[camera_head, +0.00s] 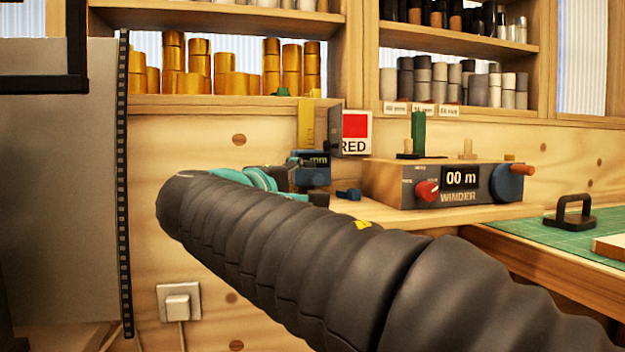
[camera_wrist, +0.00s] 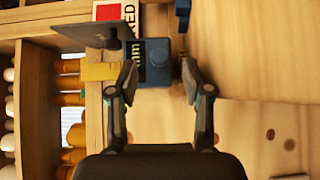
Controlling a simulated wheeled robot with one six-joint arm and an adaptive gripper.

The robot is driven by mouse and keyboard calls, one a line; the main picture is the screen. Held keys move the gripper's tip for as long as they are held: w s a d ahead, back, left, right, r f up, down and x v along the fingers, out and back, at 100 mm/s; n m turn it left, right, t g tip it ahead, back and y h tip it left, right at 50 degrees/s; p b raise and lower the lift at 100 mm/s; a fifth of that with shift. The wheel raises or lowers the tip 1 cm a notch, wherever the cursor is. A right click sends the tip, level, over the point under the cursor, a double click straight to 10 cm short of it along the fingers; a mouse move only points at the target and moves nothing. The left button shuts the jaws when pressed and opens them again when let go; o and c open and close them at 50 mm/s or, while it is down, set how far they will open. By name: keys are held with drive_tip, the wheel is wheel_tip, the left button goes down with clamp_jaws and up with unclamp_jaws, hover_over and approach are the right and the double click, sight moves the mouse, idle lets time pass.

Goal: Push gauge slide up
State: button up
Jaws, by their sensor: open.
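The gauge has an upright yellow bar (camera_head: 306,124) with a grey jaw plate (camera_head: 336,132) beside it. The gauge slide (camera_head: 317,174) is a blue block with an "mm" display, low on the bar and partly hidden by my gripper (camera_head: 300,183). In the wrist view the scene is turned, with the yellow bar (camera_wrist: 98,72) pointing left from the blue slide (camera_wrist: 158,54) and the grey plate (camera_wrist: 88,36) above it. My gripper (camera_wrist: 158,76) is open, one finger on each side of the slide. I cannot tell whether either finger touches it.
A red-labelled card (camera_head: 356,130) is behind the gauge. A winder (camera_head: 455,188) reading "00 m" stands on the wooden ledge to the right, with a small blue item (camera_head: 348,194) left of it. Shelves of gold rolls (camera_head: 240,84) are above. A grey panel (camera_head: 60,200) stands left.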

sight(315, 180)
drive_tip(key=shift+x, duration=1.55)
clamp_jaws()
